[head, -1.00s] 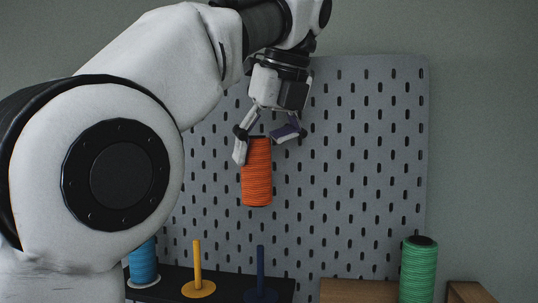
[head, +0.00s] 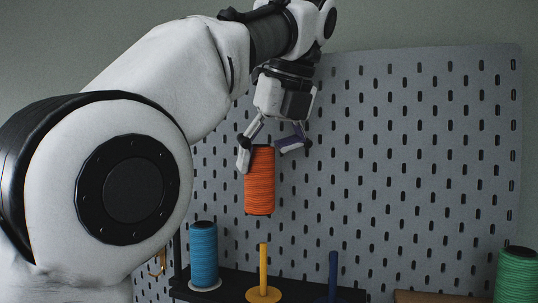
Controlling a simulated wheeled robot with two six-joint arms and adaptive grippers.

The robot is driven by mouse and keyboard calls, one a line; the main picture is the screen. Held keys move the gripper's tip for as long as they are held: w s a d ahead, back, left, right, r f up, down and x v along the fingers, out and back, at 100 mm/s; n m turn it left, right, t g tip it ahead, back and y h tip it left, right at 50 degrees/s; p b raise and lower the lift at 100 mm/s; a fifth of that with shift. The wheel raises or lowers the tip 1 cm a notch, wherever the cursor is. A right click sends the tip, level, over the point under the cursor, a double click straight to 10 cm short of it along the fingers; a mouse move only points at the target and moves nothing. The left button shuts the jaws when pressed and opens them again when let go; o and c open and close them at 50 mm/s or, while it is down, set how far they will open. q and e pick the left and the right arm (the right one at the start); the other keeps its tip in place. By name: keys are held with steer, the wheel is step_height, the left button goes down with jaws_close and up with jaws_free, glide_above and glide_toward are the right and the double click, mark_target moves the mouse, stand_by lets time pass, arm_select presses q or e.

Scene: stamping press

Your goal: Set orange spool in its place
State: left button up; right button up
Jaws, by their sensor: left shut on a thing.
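The orange spool (head: 259,183) hangs upright in my left gripper (head: 272,150), whose fingers are shut around its top end. It is held in the air in front of the pegboard, above the black shelf (head: 222,284). On the shelf stand a bare yellow peg with a round base (head: 263,276) and a bare dark blue peg (head: 333,274). The spool is above the yellow peg in the picture and apart from it. A blue spool (head: 204,256) stands on a pale base at the left of the shelf. My right gripper is not in view.
A grey pegboard (head: 420,150) fills the back. A green spool (head: 516,277) stands at the far right, by a wooden block (head: 440,296). A small yellow hook-like item (head: 157,263) hangs left of the blue spool. The air around the held spool is clear.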

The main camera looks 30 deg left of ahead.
arm_select(q)
steer(key=shift+d+f+b, duration=0.25)
steer(key=shift+d+f, duration=0.05)
steer(key=shift+f, duration=0.2)
steer(key=shift+d+f+b, duration=0.25)
steer(key=shift+d+f, duration=0.05)
steer(key=shift+f, duration=0.2)
steer(key=shift+a+r+p, duration=0.1)
steer(key=shift+a+p, duration=0.2)
steer(key=shift+a, duration=0.1)
steer(key=shift+d, duration=0.2)
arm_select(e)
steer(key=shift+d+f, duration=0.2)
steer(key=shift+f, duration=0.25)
arm_select(q)
steer(key=shift+a, duration=0.1)
steer(key=shift+p, duration=0.3)
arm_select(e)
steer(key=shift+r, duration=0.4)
